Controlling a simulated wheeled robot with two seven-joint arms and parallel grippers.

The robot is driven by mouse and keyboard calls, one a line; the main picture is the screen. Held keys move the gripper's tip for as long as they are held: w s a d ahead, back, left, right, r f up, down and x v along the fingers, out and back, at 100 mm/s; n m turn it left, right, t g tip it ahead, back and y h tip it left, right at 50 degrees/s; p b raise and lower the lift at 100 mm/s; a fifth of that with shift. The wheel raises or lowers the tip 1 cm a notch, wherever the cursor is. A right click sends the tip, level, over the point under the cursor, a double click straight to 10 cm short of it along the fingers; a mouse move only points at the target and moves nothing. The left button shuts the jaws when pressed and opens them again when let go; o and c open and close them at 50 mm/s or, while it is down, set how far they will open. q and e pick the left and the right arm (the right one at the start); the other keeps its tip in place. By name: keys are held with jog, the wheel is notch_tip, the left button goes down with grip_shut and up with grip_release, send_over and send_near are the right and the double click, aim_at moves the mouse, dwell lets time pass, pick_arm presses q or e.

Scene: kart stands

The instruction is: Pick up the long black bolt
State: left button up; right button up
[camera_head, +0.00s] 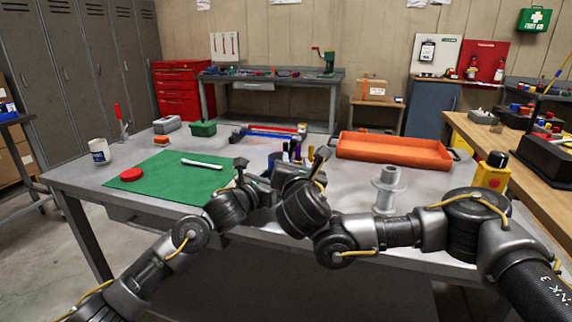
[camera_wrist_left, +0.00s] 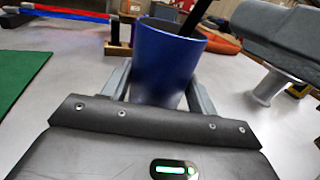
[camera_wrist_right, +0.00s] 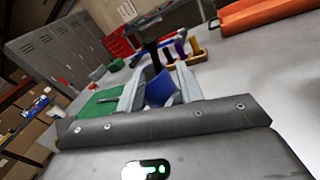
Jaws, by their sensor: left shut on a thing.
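A blue cup (camera_wrist_left: 165,62) stands between the fingers of my left gripper (camera_wrist_left: 160,85) in the left wrist view; the fingers are shut on its sides. A long black rod, which looks like the black bolt (camera_wrist_left: 194,18), leans out of the cup's mouth; its lower end is hidden inside. In the right wrist view the fingers of my right gripper (camera_wrist_right: 160,85) are apart, with the blue cup (camera_wrist_right: 160,88) showing beyond and between them. I see nothing held there. In the head view my arms and grippers hide most of the cup.
A green mat (camera_head: 160,178) with a white rod and a red disc lies at the left. An orange tray (camera_head: 393,150) is at the back right. A grey spool (camera_head: 387,190) stands near my right arm. Red and blue bars (camera_head: 270,132) lie behind the grippers.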

aim_at(292, 149)
jog(key=w, duration=0.4)
jog(key=shift+w, duration=0.1)
jog(key=shift+w+a+r, duration=0.1)
jog(key=shift+w+r, duration=0.05)
jog(key=shift+w, duration=0.7)
jog(key=shift+w+a+r, duration=0.1)
jog(key=shift+w+a, duration=0.05)
jog(key=shift+w, duration=0.7)
jog(key=shift+w+a+r, duration=0.1)
jog(key=shift+w+r, duration=0.05)
jog(key=shift+w, duration=0.7)
jog(key=shift+c, duration=0.3)
grip_shut()
